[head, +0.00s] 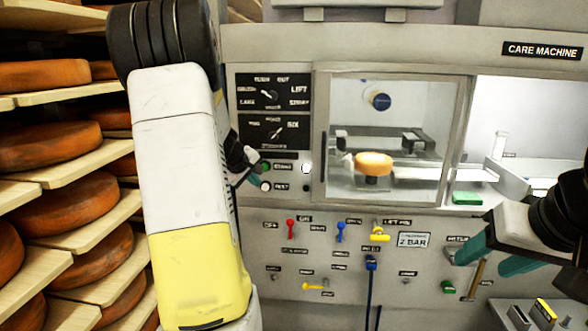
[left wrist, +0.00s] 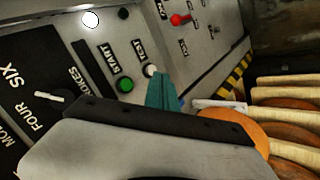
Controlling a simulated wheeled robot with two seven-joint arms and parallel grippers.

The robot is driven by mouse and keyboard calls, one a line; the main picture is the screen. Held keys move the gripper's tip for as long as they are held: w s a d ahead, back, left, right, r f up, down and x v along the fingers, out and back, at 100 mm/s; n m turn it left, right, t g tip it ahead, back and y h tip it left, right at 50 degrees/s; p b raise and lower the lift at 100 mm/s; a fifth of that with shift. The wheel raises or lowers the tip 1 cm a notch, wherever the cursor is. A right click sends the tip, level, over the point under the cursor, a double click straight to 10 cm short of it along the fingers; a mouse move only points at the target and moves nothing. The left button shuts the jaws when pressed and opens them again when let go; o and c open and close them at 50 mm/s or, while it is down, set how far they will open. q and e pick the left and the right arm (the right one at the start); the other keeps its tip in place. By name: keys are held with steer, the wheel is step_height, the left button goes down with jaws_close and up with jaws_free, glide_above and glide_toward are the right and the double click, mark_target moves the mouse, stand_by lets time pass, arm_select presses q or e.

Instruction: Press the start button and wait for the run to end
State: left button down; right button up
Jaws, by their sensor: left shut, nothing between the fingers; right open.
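The care machine's front panel carries a green button (head: 265,168), labelled START, with a white button (head: 265,186) just below it. In the left wrist view the green button (left wrist: 125,84) is uncovered, and the white button (left wrist: 150,70) is beside my fingertips. My left gripper (head: 252,181) is shut and empty in front of the panel, close to both buttons; its teal tips also show in the left wrist view (left wrist: 164,92). Contact with the panel cannot be told. A cheese wheel (head: 374,163) sits behind the machine's window. My right gripper (head: 492,255) is open and empty at the right.
A white round lamp (head: 306,168) is right of the buttons. Dial knobs (head: 270,96) sit above them. Coloured valves and levers (head: 379,234) fill the lower panel. Wooden shelves with cheese wheels (head: 70,205) stand close at the left, beside my left arm.

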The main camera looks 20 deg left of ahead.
arm_select(q)
steer(key=w+a, duration=0.2)
steer(key=w, duration=0.6)
steer(key=shift+w, duration=0.25)
stand_by(2.1)
steer(key=shift+w+a, duration=0.1)
steer(key=shift+w, duration=0.3)
